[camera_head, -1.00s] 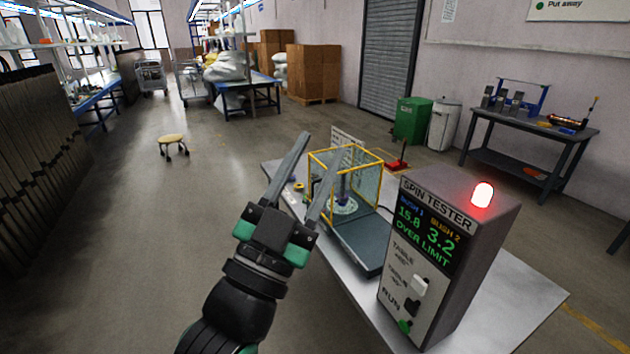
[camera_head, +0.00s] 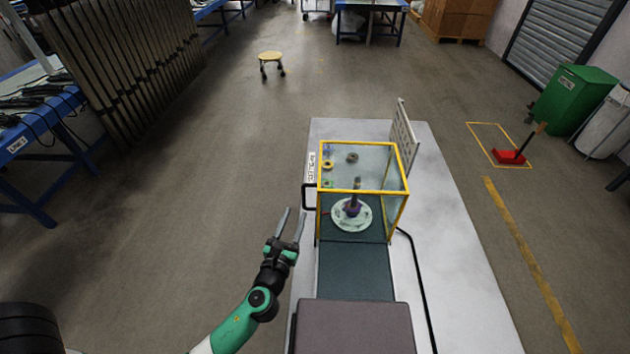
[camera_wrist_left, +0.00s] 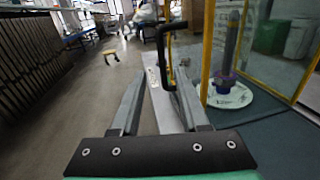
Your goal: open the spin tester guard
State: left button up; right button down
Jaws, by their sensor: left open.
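The spin tester guard (camera_head: 363,190) is a clear box with a yellow frame, standing on the dark base plate (camera_head: 355,272). Inside it a spindle rises from a pale round disc (camera_head: 352,214). A black handle (camera_head: 308,196) sticks out from the guard's left side. My left gripper (camera_head: 295,213) is open and empty, in front of and just left of the handle, apart from it. In the left wrist view the handle (camera_wrist_left: 161,52) stands ahead, above the space between the open fingers (camera_wrist_left: 158,95). My right gripper is not in view.
The tester's box (camera_head: 355,327) stands at the near end of the pale table (camera_head: 455,290). A black cable (camera_head: 418,280) runs along the right of the base. A perforated panel (camera_head: 403,135) stands behind the guard. The floor left of the table is clear.

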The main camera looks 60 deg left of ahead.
pick_arm(q)
jog(key=b+x, duration=0.2)
jog(key=x, duration=0.9)
jog(key=shift+w, duration=0.4)
jog(key=shift+r, duration=0.1)
grip_shut()
dwell(0.6)
